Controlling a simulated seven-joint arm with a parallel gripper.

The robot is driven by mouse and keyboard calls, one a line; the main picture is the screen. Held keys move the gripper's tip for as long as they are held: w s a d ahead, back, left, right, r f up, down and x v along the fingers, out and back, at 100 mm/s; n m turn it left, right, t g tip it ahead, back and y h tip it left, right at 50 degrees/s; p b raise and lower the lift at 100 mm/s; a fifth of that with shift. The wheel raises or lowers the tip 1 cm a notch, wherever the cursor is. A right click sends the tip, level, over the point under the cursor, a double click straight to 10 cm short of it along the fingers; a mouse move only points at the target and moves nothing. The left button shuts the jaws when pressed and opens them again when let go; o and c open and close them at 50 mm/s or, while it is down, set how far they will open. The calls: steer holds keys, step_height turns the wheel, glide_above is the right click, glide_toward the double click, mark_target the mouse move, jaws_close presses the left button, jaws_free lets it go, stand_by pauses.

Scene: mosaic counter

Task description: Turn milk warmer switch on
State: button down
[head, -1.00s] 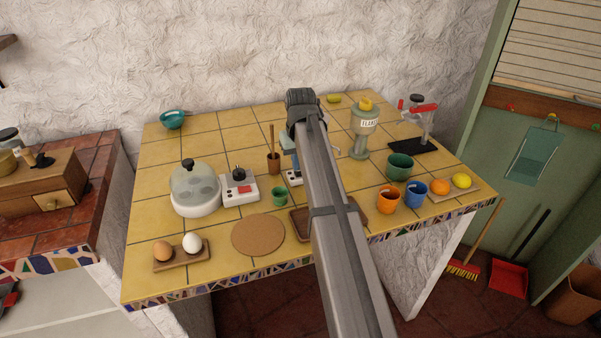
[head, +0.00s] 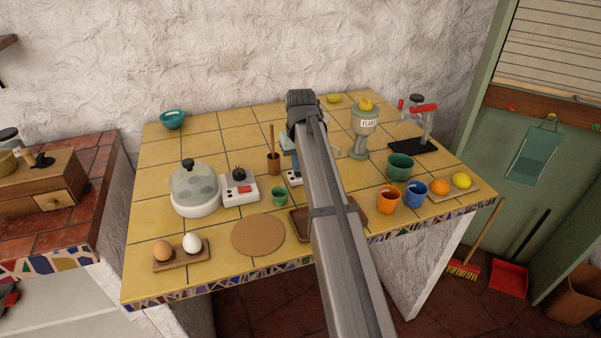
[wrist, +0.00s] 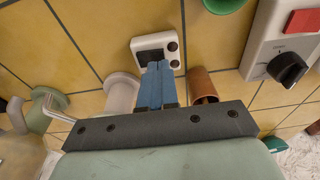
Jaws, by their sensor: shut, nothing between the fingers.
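My gripper (wrist: 155,68) shows in the wrist view with its two blue fingers together and nothing between them. The fingertips overlap the edge of a small white box (wrist: 143,43) with a dark panel and dark round knobs; I cannot tell whether they touch. In the head view this box (head: 293,178) is mostly hidden behind my arm. A larger white unit (wrist: 261,48) with a red switch (wrist: 302,22) and a black knob (wrist: 287,69) is to the right; it also shows in the head view (head: 232,195). No label shows which is the milk warmer.
A brown cup (wrist: 203,86) with a stick stands close beside my fingers. A pale round-based object (wrist: 122,92) is on their other side. A small green cup (head: 279,197) and a domed cooker (head: 195,190) are nearby. Bare yellow tiles (head: 225,140) lie behind.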

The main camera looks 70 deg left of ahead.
mark_target(298, 174)
steer(key=shift+f, duration=0.65)
stand_by(0.4)
steer(key=shift+r, duration=3.5)
